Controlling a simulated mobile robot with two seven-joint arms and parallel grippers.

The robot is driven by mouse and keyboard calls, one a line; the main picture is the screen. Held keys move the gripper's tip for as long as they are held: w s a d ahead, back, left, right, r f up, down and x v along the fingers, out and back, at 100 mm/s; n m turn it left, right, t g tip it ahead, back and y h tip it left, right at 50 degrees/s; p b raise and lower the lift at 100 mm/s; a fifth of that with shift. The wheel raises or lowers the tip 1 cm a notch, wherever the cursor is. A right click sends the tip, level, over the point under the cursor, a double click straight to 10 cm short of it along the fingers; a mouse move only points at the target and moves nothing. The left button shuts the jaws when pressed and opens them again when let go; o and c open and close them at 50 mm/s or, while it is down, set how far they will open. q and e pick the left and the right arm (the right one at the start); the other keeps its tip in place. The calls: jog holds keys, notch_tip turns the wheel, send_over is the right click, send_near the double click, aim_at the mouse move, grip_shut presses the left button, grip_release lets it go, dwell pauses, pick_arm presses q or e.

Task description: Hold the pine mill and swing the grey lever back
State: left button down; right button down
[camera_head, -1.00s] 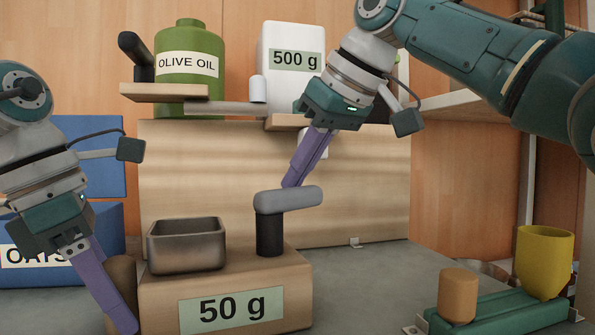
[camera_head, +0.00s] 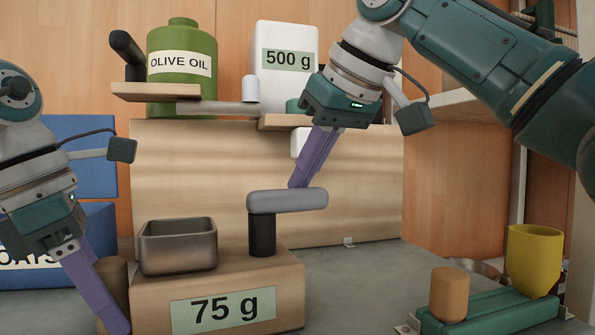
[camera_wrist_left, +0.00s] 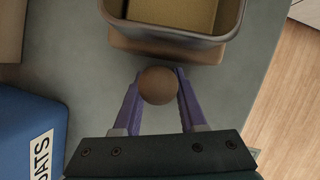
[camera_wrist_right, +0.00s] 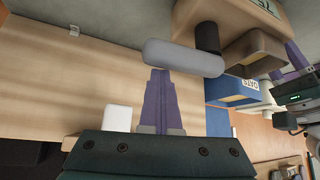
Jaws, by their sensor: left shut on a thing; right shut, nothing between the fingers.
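The pine mill (camera_head: 150,300) is a pale wooden box with a green label reading 75 g and a steel tray (camera_head: 178,245) on top. Its grey lever (camera_head: 287,200) lies level on a black post (camera_head: 262,235). My left gripper (camera_head: 118,322) is shut on a brown round-topped post (camera_wrist_left: 158,85) beside the mill's left side. My right gripper (camera_head: 302,183) is shut and empty. Its fingertips are at the lever, near its free right part; they also meet the lever's edge in the right wrist view (camera_wrist_right: 160,75). Whether they press on it I cannot tell.
A wooden panel (camera_head: 345,160) stands behind the mill. Above it are an olive oil canister (camera_head: 182,90) and a white 500 g container (camera_head: 287,85). A blue oats box (camera_wrist_left: 30,125) is at left. A green stand (camera_head: 480,318) with a yellow cup (camera_head: 535,262) is at right.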

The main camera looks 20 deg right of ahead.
aim_at(307, 188)
jog(key=shift+s+d, duration=0.1)
jog(key=shift+s, duration=1.4)
jog(key=shift+s+a, duration=0.3)
jog(key=shift+s, duration=0.35)
jog(key=shift+s+a, duration=0.3)
jog(key=shift+s, duration=0.35)
jog(key=m+h, duration=0.1)
jog(key=m, duration=0.1)
jog(key=s+a+m+h, duration=0.1)
jog(key=m, duration=0.1)
jog(key=a+m+h, duration=0.1)
jog(key=m+h, duration=0.1)
jog(key=shift+s+a+t, duration=0.1)
jog(key=shift+s+t, duration=0.2)
jog(key=shift+s, duration=0.1)
jog(key=shift+s+a, duration=0.1)
jog(key=shift+a, duration=0.2)
